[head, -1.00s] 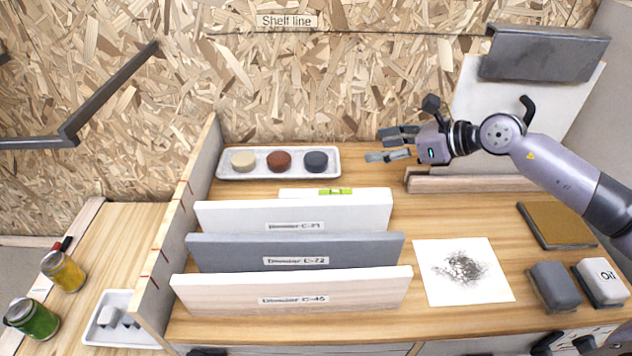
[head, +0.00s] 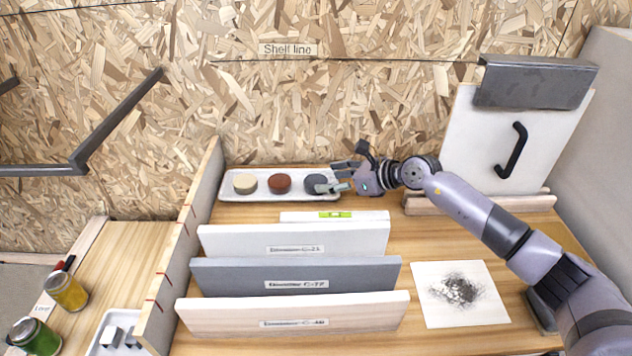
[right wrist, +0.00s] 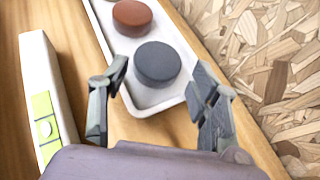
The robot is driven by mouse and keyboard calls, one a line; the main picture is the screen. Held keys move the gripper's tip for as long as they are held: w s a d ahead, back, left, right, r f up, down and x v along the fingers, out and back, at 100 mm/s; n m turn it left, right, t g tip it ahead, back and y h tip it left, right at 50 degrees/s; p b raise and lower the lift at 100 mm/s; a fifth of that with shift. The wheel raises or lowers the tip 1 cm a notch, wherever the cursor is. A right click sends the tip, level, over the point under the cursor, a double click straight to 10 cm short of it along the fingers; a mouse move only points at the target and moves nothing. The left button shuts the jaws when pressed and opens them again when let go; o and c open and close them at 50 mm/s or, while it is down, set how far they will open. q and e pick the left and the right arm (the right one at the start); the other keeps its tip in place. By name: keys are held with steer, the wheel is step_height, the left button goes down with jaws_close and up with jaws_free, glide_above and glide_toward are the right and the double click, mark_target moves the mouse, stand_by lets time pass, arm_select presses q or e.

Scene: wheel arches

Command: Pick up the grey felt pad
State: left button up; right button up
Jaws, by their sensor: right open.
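The grey felt pad (head: 316,184) is a dark round disc at the right end of a white tray (head: 337,199). In the right wrist view the pad (right wrist: 157,63) lies ahead of my fingers, in line with the gap between them. My right gripper (head: 335,178) is open and empty at the tray's right end, and its fingers partly cover the pad in the head view. In the right wrist view its two fingertips (right wrist: 160,80) stand apart on either side of the tray's near end. My left gripper is not in view.
A red-brown pad (head: 279,183) and a cream pad (head: 245,184) share the tray. A level (head: 335,215) with a green vial lies in front. Several upright boards, one white (head: 290,240), stand nearer. The wood-chip wall (head: 330,110) rises close behind the tray.

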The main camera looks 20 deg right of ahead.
mark_target(316, 180)
steer(key=x, duration=0.4)
steer(key=shift+a+f+p, duration=0.1)
steer(key=shift+a+p, duration=0.1)
steer(key=shift+p, duration=0.2)
steer(key=shift+c, duration=0.2)
steer(key=c, duration=0.5)
